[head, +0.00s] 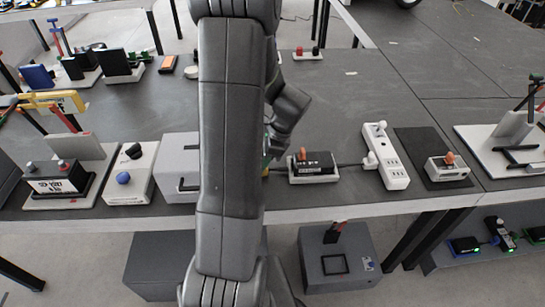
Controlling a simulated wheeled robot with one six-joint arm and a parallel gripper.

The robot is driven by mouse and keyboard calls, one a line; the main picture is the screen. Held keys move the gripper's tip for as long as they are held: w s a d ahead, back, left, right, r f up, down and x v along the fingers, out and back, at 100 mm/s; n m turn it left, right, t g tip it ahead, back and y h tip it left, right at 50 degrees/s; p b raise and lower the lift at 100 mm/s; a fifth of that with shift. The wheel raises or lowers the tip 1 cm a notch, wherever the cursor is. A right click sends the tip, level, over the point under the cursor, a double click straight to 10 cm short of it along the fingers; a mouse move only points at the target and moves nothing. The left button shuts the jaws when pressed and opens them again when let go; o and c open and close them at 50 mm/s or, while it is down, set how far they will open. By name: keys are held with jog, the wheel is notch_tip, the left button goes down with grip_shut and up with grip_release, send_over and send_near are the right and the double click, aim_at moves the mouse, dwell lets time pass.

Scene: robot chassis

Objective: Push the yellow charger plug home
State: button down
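I cannot make out a yellow charger plug for certain. A small yellow-green bit (266,158) shows at the right edge of my arm, too small to identify. My arm's large link covers the middle of the view. My gripper is mostly hidden behind it, and its fingers do not show clearly.
A grey box (180,165), a white unit with black and blue knobs (128,175) and a black battery-like box (57,180) stand left of my arm. A small device with an orange knob (447,167) sits on a dark mat at right. Bare tabletop (350,100) lies behind the strip.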

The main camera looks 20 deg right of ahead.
jog(key=shift+a, duration=0.15)
jog(key=c, duration=1)
grip_release()
jog(key=shift+w+a, duration=0.1)
jog(key=shift+a, duration=0.05)
jog(key=shift+c, duration=0.2)
jog(key=v, duration=1.4)
jog(key=shift+f, duration=0.1)
jog(key=x, duration=1.3)
jog(key=shift+f, duration=0.2)
jog(key=shift+d+f, duration=0.25)
jog(key=shift+s+d+r, duration=0.1)
jog(key=shift+s+d, duration=0.05)
jog(key=shift+d, duration=0.45)
jog(key=shift+s+d, duration=0.2)
jog(key=shift+d, duration=0.4)
